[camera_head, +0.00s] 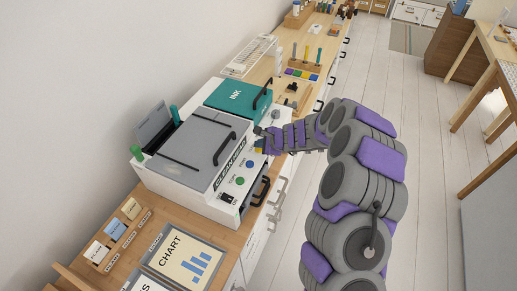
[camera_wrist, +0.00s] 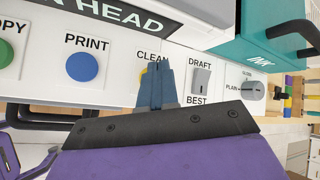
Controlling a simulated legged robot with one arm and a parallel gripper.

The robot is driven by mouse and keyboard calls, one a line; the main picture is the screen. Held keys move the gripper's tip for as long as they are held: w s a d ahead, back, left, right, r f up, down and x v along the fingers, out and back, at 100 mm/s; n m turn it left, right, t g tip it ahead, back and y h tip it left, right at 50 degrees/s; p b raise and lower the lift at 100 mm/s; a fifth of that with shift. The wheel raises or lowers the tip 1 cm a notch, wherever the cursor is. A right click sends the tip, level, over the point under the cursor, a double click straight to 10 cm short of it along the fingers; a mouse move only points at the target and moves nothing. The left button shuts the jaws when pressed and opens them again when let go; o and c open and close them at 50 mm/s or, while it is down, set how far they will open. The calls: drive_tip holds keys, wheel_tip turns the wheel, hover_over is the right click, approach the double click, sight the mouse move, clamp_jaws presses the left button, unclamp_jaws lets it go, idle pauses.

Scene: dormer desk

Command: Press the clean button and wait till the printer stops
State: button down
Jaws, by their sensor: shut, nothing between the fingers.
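The printer (camera_head: 200,152) is a white machine with a grey lid, standing on the wooden desk. On its front panel in the wrist view, the yellow clean button (camera_wrist: 144,79) sits under the label CLEAN and is mostly hidden behind my fingers. My gripper (camera_wrist: 158,72) is shut and empty, its blue-grey fingertips over the button. I cannot tell whether they touch it or whether it is pressed. In the head view my gripper (camera_head: 264,134) reaches the panel's right part from the right.
The blue print button (camera_wrist: 82,68) and green copy button (camera_wrist: 5,53) lie left of the clean button. The draft/best switch (camera_wrist: 200,81) and a grey knob (camera_wrist: 252,90) lie to its right. The teal ink cover (camera_head: 236,96) has a protruding black handle.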

sight(260, 150)
drive_tip(key=shift+f+b, duration=0.3)
drive_tip(key=shift+f, duration=0.1)
idle(0.3)
drive_tip(key=shift+r, duration=0.1)
drive_tip(key=shift+r+p, duration=0.7)
drive_tip(key=shift+r, duration=0.05)
drive_tip(key=shift+r+p, duration=1.95)
drive_tip(key=shift+r, duration=0.55)
